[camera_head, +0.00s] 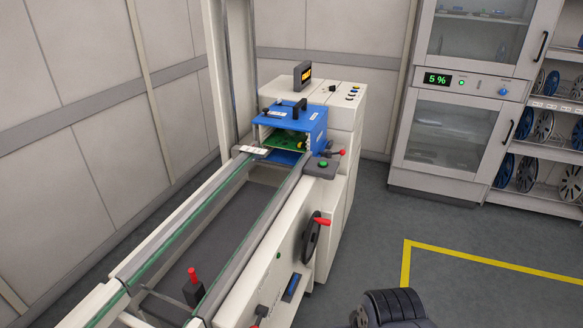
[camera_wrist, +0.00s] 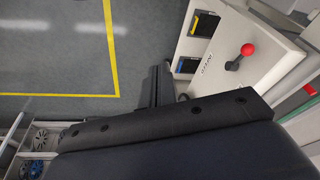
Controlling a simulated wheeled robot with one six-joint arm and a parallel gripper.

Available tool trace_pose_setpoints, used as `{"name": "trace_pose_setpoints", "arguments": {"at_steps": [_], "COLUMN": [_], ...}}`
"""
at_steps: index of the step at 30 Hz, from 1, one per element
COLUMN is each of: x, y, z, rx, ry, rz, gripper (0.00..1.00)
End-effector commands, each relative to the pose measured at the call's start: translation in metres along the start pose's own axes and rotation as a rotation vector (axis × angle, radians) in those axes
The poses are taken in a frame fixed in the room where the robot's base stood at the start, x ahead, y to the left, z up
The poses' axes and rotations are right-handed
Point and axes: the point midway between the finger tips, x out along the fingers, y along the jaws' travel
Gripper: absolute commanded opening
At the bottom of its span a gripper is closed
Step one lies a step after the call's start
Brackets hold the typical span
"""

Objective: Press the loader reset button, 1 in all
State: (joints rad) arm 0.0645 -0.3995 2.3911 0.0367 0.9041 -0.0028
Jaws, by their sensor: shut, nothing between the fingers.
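The loader (camera_head: 345,130) is a pale machine at the end of a rail conveyor. My gripper (camera_wrist: 157,85) shows in the wrist view as dark, narrow fingers, shut and empty, beside a pale panel. It touches no button that I can see. A dark part of my arm is at the bottom of the head view.
A red-knobbed lever (camera_wrist: 247,50) stands on the pale panel near my gripper. In the head view, a red-handled wheel (camera_head: 312,237) sticks out from the conveyor side. A cabinet (camera_head: 455,130) and reel shelves (camera_head: 550,150) stand right. Floor inside the yellow line (camera_head: 490,262) is clear.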

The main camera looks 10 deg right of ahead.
Motion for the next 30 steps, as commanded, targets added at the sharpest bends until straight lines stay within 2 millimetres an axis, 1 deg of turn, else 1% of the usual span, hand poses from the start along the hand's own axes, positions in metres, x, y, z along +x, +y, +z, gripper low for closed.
{"name": "trace_pose_setpoints", "arguments": {"at_steps": [9,11,13,14,17,18,20,21,23,24,26,27,30], "x": [-0.001,-0.003,-0.009,-0.013,-0.031,-0.039,-0.052,-0.060,-0.072,-0.080,-0.090,-0.096,-0.109], "y": [0.000,0.000,0.002,0.004,0.016,0.025,0.043,0.057,0.080,0.096,0.120,0.135,0.167], "z": [-0.001,-0.007,-0.023,-0.034,-0.082,-0.104,-0.139,-0.160,-0.190,-0.206,-0.228,-0.239,-0.259], "rx": [0.004,0.020,0.063,0.090,0.213,0.272,0.359,0.415,0.492,0.539,0.600,0.636,0.703], "ry": [0.001,0.008,0.026,0.039,0.104,0.137,0.195,0.233,0.293,0.330,0.384,0.415,0.479], "rz": [-0.001,-0.007,-0.022,-0.031,-0.072,-0.089,-0.114,-0.129,-0.146,-0.155,-0.166,-0.171,-0.179], "gripper": [0.00,0.00,0.00,0.00,0.00,0.00,0.00,0.00,0.00,0.00,0.00,0.00,0.00]}}
